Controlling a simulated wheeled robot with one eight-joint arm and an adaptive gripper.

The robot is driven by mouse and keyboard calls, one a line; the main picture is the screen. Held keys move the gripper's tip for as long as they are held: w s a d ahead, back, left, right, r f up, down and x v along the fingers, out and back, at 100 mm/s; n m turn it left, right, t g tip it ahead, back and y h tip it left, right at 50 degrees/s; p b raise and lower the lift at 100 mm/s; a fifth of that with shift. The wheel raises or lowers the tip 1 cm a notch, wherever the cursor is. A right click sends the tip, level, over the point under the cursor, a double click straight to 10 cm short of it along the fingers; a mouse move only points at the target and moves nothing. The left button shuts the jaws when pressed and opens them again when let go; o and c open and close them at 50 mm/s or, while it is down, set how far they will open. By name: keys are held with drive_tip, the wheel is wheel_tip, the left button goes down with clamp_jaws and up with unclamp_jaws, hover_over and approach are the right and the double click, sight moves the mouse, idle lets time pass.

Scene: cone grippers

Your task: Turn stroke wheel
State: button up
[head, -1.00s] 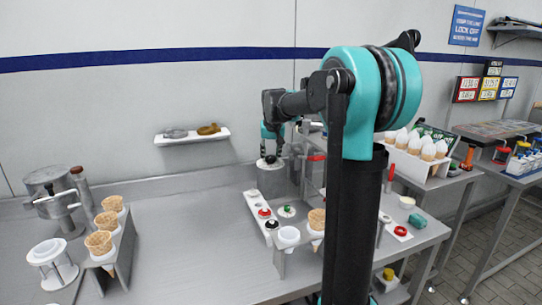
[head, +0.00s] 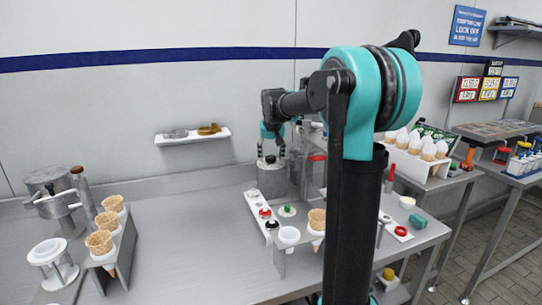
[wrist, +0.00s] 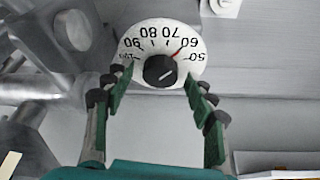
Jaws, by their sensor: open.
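The stroke wheel appears to be the black knob (wrist: 160,71) at the middle of a white round dial (wrist: 163,48) in the wrist view. The dial reads upside down, with numbers from 50 to 90 and a red mark near 60. A pale line crosses the knob. In the head view a dark knob (head: 270,159) tops a grey cylinder (head: 272,180) on the bench. My gripper (wrist: 152,85) is open, with green-padded fingers to the left and right of the knob. No contact with the knob shows. In the head view my gripper (head: 272,150) is just above the cylinder.
A white strip with red, black and green knobs (head: 265,213) lies in front of the cylinder. Cone racks stand at left (head: 110,240) and right (head: 415,160). A metal pot (head: 50,190) is far left. Metal pipework (wrist: 40,90) lies close left of my gripper.

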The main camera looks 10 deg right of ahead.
drive_tip(key=v, duration=1.2)
